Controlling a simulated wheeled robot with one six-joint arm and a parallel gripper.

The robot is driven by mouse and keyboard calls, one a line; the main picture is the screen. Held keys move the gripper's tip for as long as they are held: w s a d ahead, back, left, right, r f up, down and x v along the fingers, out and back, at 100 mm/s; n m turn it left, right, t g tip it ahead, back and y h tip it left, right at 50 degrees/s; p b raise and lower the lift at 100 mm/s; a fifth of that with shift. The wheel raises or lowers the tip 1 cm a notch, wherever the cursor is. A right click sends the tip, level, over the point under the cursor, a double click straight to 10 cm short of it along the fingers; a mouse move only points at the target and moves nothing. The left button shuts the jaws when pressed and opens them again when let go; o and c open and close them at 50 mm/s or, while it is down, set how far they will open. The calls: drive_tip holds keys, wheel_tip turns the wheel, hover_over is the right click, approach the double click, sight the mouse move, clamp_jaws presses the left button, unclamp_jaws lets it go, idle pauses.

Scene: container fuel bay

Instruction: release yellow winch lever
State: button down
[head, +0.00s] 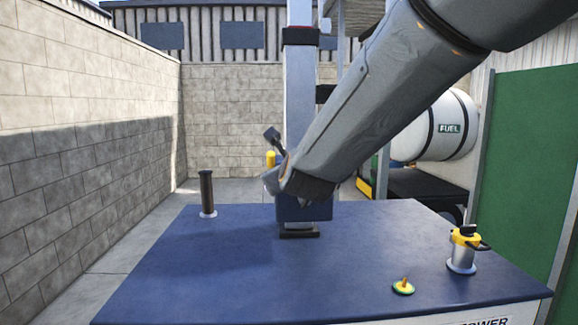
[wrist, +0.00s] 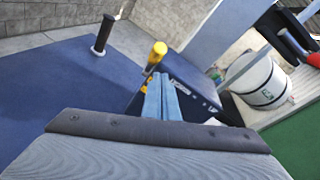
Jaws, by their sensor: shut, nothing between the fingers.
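The yellow winch lever (head: 270,158) shows in the head view as a short piece of yellow beside the blue winch housing (head: 309,211), partly hidden by my arm. In the wrist view the lever (wrist: 157,52) has a rounded yellow grip and leans up from the housing (wrist: 190,82). My gripper (wrist: 161,78) is shut with its fingers together and empty. Its tips point at the lever's lower part and overlap it in the picture; I cannot tell whether they touch.
A dark upright handle (head: 207,190) stands on the blue deck (head: 190,265) to the left. A white fuel tank (head: 447,125) lies behind.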

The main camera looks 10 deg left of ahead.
drive_tip(key=s+d+r, duration=0.3)
drive_tip(key=s+r, duration=0.2)
drive_tip(key=s, duration=0.2)
drive_tip(key=shift+s+d+r+b, duration=0.2)
drive_tip(key=shift+s+d+b, duration=0.15)
drive_tip(key=shift+b, duration=0.1)
drive_tip(key=s+d+f+n+g+h, duration=0.25)
drive_tip(key=d+f+n, duration=0.5)
drive_tip(key=f, duration=0.45)
drive_tip(key=s+d+f+n+g+h, duration=0.1)
drive_tip(key=d+f+n+g, duration=0.3)
drive_tip(key=d+f+n, duration=0.45)
drive_tip(key=s+d+f+n+g+h, duration=0.2)
drive_tip(key=s+d+f+n+g, duration=0.5)
drive_tip(key=s+d+f, duration=0.9)
drive_tip(key=s+d+n, duration=0.1)
drive_tip(key=n, duration=0.2)
drive_tip(key=shift+s+d+f+g+h, duration=0.2)
drive_tip(key=shift+f+g+h, duration=0.15)
drive_tip(key=shift+f, duration=0.05)
